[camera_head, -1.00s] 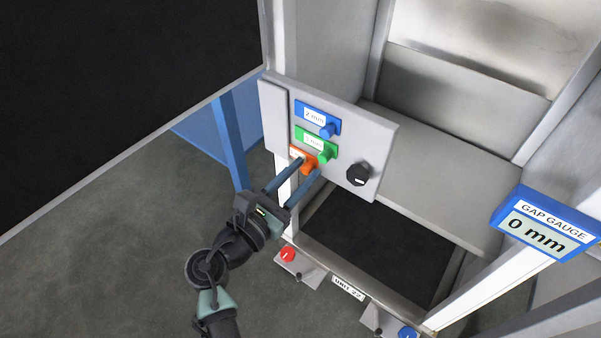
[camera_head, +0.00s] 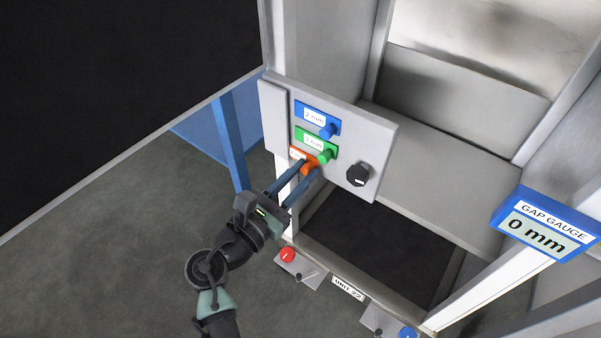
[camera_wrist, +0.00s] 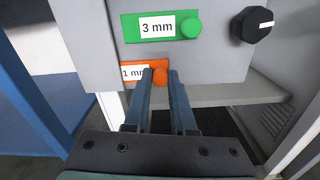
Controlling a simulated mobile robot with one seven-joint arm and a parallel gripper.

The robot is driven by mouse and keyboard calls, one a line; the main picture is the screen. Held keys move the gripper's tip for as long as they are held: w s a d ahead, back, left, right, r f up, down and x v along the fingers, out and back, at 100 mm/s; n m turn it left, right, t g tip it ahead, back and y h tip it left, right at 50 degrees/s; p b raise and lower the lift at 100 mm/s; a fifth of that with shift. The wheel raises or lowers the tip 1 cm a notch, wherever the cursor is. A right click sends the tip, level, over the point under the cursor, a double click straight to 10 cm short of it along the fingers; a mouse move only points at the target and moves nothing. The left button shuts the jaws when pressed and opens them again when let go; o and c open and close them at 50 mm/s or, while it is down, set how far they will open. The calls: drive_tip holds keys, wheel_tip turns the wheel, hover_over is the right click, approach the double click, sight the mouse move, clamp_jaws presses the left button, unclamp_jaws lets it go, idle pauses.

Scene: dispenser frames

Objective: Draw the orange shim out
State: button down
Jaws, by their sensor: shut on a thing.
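The orange shim (camera_head: 309,166) is the lowest of the three coloured shims on the grey panel (camera_head: 378,130). In the wrist view the orange shim (camera_wrist: 128,70) carries a "1 mm" label, and its round knob sits between my fingertips. My gripper (camera_head: 307,172) is shut on that knob; the wrist view also shows my gripper (camera_wrist: 161,76) with both fingers reaching up to it. The fingers hide part of the shim's face. The shim still sits at the panel.
Above it are the green 3 mm shim (camera_head: 316,141) and the blue 2 mm shim (camera_head: 318,118). A black knob (camera_head: 358,174) is to the right. The gap gauge (camera_head: 545,225) reads 0 mm. A blue post (camera_head: 231,140) stands left of the panel.

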idle(0.5)
drive_tip(key=shift+s+d+r+p, duration=0.2)
drive_tip(key=shift+s+d+p, duration=0.55)
drive_tip(key=shift+d+p, duration=0.4)
drive_tip(key=shift+s+d+f+p, duration=0.3)
drive_tip(key=shift+s+d, duration=0.1)
drive_tip(key=shift+d, duration=0.1)
drive_tip(key=c, duration=0.7)
unclamp_jaws()
drive_tip(key=shift+r, duration=0.1)
